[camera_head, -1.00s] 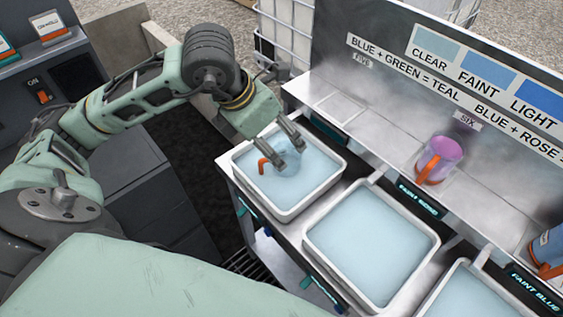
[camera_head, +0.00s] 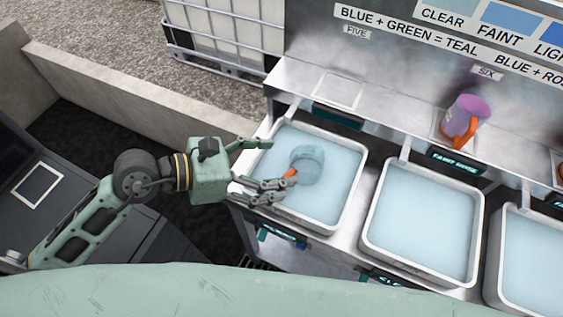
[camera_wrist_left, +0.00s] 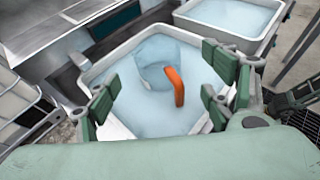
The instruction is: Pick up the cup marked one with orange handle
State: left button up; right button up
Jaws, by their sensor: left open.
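A clear bluish cup (camera_head: 308,163) with an orange handle (camera_head: 290,173) sits in the pale blue liquid of the left white tote (camera_head: 347,205). No number can be read on it. My left gripper (camera_head: 268,165) is open at the tote's left side, its fingers pointing toward the cup, one finger above and one below the handle's line. In the left wrist view the cup (camera_wrist_left: 157,62) and its orange handle (camera_wrist_left: 175,86) show between the spread fingers, apart from them.
Two more liquid-filled totes (camera_head: 368,215) (camera_head: 492,262) stand to the right. A purple cup with an orange handle (camera_head: 466,115) stands on the metal shelf (camera_head: 400,122) under the label SIX. The shelf spot under FIVE (camera_head: 338,90) is empty. A low wall lies behind the arm.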

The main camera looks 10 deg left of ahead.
aim_at(292, 164)
pick_arm(q)
jog(key=shift+w, duration=0.1)
jog(key=shift+w+d+f, duration=0.15)
jog(key=shift+d, duration=0.25)
jog(key=x, duration=0.5)
jog(key=shift+w+d+f, duration=0.15)
jog(key=shift+w+f, duration=0.1)
jog(key=shift+f, duration=0.05)
jog(key=shift+w+d+f, duration=0.2)
jog(key=shift+d+f, duration=0.05)
jog(key=shift+d, duration=0.3)
pick_arm(e)
jog(key=shift+s+d+f, duration=0.2)
jog(key=shift+d+f, duration=0.05)
jog(key=shift+f, duration=0.05)
pick_arm(q)
jog(key=shift+c, duration=0.6)
pick_arm(e)
jog(key=shift+a, duration=0.1)
pick_arm(q)
jog(key=c, duration=1.2)
jog(key=shift+c, duration=0.2)
pick_arm(e)
jog(key=shift+w+a, duration=0.1)
jog(key=shift+a, duration=0.15)
